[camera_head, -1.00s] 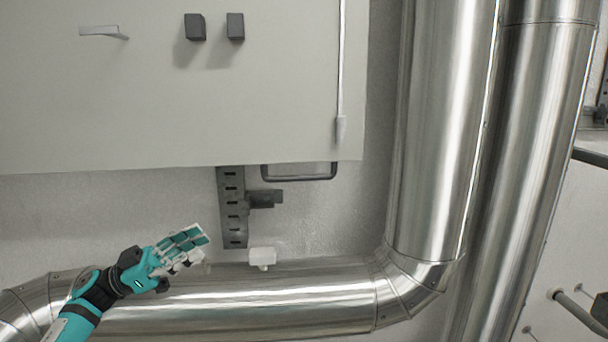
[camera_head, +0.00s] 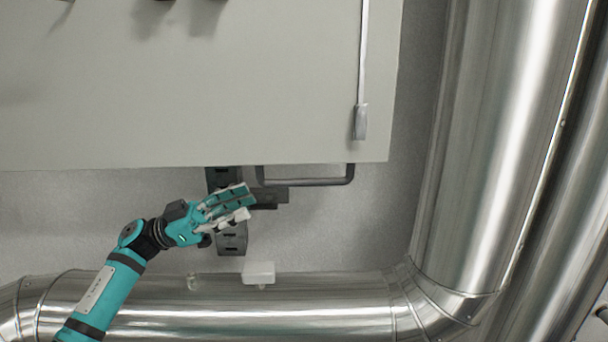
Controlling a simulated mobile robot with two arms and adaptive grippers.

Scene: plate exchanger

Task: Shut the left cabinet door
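A large pale grey cabinet panel (camera_head: 200,110) fills the upper left of the head view. I cannot tell from here whether it is the left door or how far it stands open. A thin vertical rod with a grey end piece (camera_head: 360,122) runs down near its right edge. My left gripper (camera_head: 247,203), teal with pale finger parts, shows just below the panel's lower edge. Its fingers are extended, slightly apart and empty, pointing right. It overlaps a dark slotted bracket in the picture; contact cannot be told. My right gripper is out of view.
A dark bent bar (camera_head: 320,182) hangs under the panel, beside the slotted bracket (camera_head: 232,240). A shiny pipe (camera_head: 300,305) runs along the bottom, with a small white block (camera_head: 259,272) at its top edge. Large vertical pipes (camera_head: 490,140) fill the right side.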

